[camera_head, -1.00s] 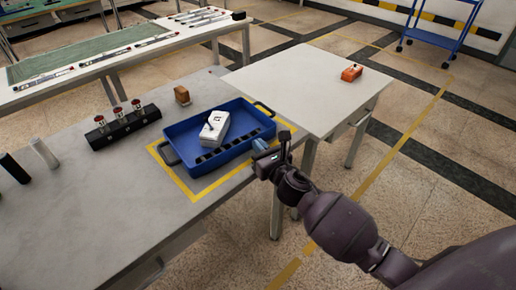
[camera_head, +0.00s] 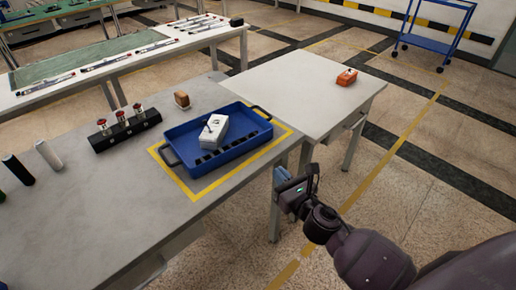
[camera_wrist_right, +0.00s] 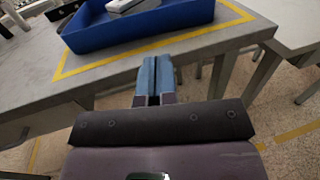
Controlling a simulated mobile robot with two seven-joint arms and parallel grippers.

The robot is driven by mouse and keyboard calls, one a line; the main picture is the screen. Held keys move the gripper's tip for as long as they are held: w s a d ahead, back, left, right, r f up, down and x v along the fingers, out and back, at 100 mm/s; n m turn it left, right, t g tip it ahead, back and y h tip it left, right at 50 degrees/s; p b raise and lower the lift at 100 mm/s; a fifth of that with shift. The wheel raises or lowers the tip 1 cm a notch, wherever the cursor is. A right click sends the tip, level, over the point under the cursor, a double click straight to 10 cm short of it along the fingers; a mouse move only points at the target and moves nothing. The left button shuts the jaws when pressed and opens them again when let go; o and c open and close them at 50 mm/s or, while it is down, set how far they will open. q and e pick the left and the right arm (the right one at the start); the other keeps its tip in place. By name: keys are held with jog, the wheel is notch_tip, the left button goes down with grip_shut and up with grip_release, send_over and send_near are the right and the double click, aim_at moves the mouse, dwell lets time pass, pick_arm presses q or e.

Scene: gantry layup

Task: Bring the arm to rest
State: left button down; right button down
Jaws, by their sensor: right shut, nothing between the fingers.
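My right gripper (camera_head: 281,176) is off the front edge of the grey table, to the right of the yellow-marked area. Its blue fingers are together and empty; they also show in the right wrist view (camera_wrist_right: 156,75). The blue tray (camera_head: 178,152) sits inside the yellow tape outline on the table, apart from the gripper. A white box-like item (camera_head: 214,131) lies in the tray. My left gripper is in neither view.
The grey table (camera_head: 110,205) also carries a black block with several red-topped pieces (camera_head: 124,130), a brown block (camera_head: 182,99) and dark and white cylinders (camera_head: 48,154). A white side table (camera_head: 300,92) holds an orange item (camera_head: 347,77). Floor is open at right.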

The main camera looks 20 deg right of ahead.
jog(key=s+f+n+g, duration=0.2)
jog(key=s+f+n, duration=0.2)
jog(key=s+n, duration=0.3)
jog(key=s+d+f+n+g+h+p, duration=0.1)
jog(key=s+f+n, duration=0.3)
jog(key=n, duration=1.3)
jog(key=s+f+n+g, duration=0.4)
jog(key=s+n, duration=0.6)
jog(key=n, duration=0.1)
jog(key=shift+s+d+f+n+h+p, duration=0.15)
jog(key=shift+s+d+n+h+p, duration=0.1)
jog(key=shift+d+n+h+p, duration=0.15)
